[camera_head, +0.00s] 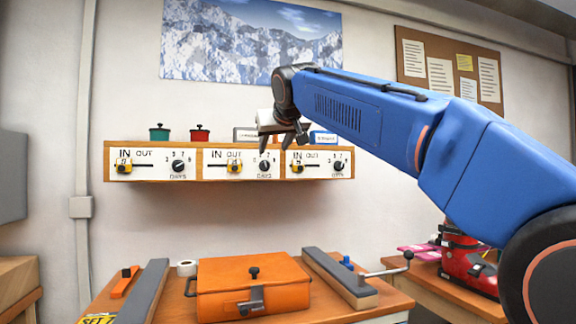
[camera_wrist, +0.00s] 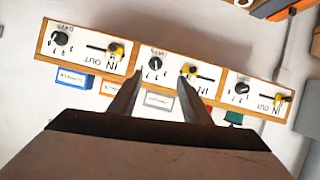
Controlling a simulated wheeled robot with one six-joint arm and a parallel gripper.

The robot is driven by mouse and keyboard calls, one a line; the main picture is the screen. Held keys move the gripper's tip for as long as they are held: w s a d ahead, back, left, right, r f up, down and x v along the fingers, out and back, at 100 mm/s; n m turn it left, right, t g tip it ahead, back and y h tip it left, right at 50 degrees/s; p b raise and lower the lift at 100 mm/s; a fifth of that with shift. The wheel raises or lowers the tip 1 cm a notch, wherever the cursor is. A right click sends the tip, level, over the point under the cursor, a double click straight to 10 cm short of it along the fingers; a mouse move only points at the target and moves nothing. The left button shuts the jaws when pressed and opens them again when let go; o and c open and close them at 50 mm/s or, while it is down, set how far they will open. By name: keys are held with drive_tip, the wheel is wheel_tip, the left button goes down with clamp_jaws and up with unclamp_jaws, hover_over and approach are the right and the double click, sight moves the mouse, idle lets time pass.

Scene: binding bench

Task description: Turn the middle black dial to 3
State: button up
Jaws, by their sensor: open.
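Three white panels in a wooden wall strip each carry one round black dial and one slider. The middle black dial (camera_head: 264,166) is at the right of the centre panel, with digits around it; its pointer is too small to read. It also shows in the upside-down wrist view (camera_wrist: 155,62). My gripper (camera_head: 284,142) is open and empty, in front of the strip, overlapping the centre panel's upper right. In the wrist view, my gripper's two fingertips (camera_wrist: 160,76) are spread on either side of the dial's lower area; it appears apart from them.
Yellow-knobbed sliders sit on the left (camera_head: 124,167), middle (camera_head: 234,167) and right (camera_head: 297,168) panels. The other dials (camera_head: 178,166) (camera_head: 339,166) flank the middle one. Green (camera_head: 159,133) and red (camera_head: 200,134) pots stand on top. An orange case (camera_head: 253,284) lies on the bench below.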

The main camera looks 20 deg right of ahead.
drive_tip(key=r, duration=0.1)
approach(266, 165)
drive_tip(key=x, duration=0.8)
drive_tip(key=shift+w+f, duration=0.15)
drive_tip(key=shift+w, duration=0.15)
drive_tip(key=c, duration=1)
